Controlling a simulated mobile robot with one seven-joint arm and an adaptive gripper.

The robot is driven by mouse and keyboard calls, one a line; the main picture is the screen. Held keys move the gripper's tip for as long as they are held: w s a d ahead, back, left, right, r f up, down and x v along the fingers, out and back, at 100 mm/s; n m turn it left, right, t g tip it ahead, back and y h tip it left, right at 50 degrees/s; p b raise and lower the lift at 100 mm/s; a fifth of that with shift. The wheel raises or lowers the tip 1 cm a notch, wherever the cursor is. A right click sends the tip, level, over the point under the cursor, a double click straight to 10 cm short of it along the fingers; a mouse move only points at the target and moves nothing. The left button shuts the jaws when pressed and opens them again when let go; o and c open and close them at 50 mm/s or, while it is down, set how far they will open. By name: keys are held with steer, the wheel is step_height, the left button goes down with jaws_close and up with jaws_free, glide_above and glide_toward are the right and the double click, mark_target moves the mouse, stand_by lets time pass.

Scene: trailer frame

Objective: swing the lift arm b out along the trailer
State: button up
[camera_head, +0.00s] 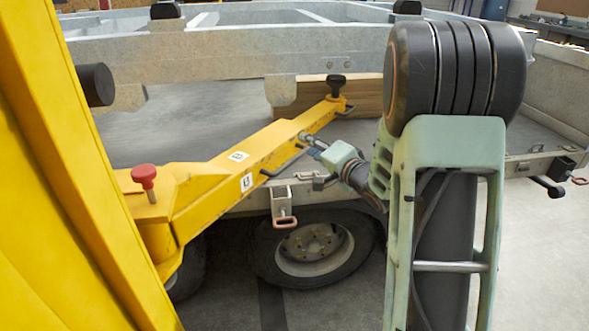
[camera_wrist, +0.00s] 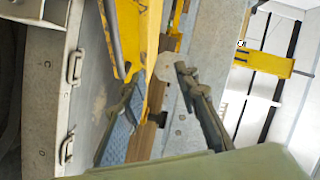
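The yellow lift arm b (camera_head: 225,177), marked with B labels, runs from its post at the left, with a red knob (camera_head: 144,176), toward the upper right. It slants over the trailer's side. A black knob (camera_head: 336,82) stands at its far end, and a dark handle bar (camera_head: 284,162) is on its near side. My gripper (camera_head: 308,139) is at the arm's near side, toward the far end. In the wrist view my gripper (camera_wrist: 160,75) has its fingers apart, with the yellow arm (camera_wrist: 140,35) beside the left finger. I cannot tell whether they touch.
The grey trailer frame (camera_head: 220,55) crosses behind the arm. A wheel (camera_head: 313,247) and a bracket with a red loop (camera_head: 283,205) are below it. A wooden block (camera_head: 300,92) lies behind its end. Another yellow beam (camera_wrist: 265,62) shows in the wrist view. Floor at right is clear.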

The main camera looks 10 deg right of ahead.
mark_target(293, 162)
step_height(293, 162, down, 7)
steer(key=s+m+g+y+b, duration=0.1)
steer(key=s+m, duration=0.1)
steer(key=m, duration=0.1)
steer(key=b+x, duration=0.3)
steer(key=x, duration=0.7)
steer(key=shift+a+r, duration=0.15)
steer(key=shift+a, duration=0.1)
steer(key=shift+c, duration=0.3)
jaws_close()
